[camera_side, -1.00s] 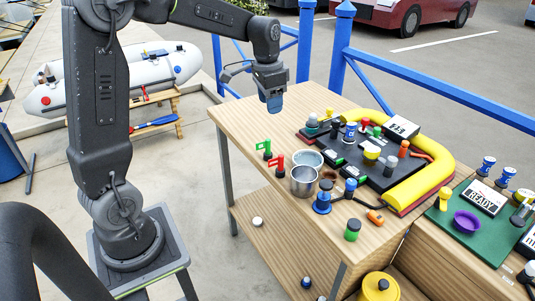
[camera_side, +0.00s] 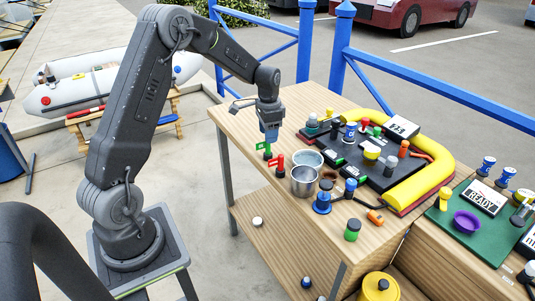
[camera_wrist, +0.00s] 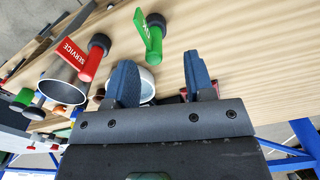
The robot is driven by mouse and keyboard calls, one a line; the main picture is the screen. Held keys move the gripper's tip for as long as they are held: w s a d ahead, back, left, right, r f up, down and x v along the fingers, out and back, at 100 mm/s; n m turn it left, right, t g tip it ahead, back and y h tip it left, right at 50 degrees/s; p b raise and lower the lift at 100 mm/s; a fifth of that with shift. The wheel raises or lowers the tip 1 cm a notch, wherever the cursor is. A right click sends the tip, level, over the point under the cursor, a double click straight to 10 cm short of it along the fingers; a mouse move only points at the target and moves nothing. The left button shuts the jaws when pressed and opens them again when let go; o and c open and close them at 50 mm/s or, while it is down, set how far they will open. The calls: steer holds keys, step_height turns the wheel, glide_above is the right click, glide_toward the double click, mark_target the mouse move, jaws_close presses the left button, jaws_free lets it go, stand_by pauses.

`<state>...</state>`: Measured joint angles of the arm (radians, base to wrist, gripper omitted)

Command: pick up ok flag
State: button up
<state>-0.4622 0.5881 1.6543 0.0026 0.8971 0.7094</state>
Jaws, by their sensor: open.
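The green flag (camera_side: 264,147), which I take to be the ok flag, stands upright on a dark round base near the left edge of the wooden table. In the wrist view the green flag (camera_wrist: 142,28) shows at the top, beyond the fingertips, its lettering not readable. My gripper (camera_side: 271,138) is just above and slightly right of it in the side view. In the wrist view my gripper (camera_wrist: 161,78) has its two blue fingers apart, with nothing held between them.
A red flag (camera_side: 277,162), marked SERVICE in the wrist view, stands beside the green one. A metal cup (camera_side: 304,182) and a pale bowl (camera_side: 308,158) are close by. A black board with a yellow tube (camera_side: 420,182) fills the table's right. The table's left front is bare.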

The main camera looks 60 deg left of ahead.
mark_target(268, 153)
steer(key=f, duration=0.5)
steer(key=shift+s+d+f, duration=0.1)
steer(key=shift+s+d, duration=0.1)
steer(key=shift+d, duration=0.05)
jaws_close()
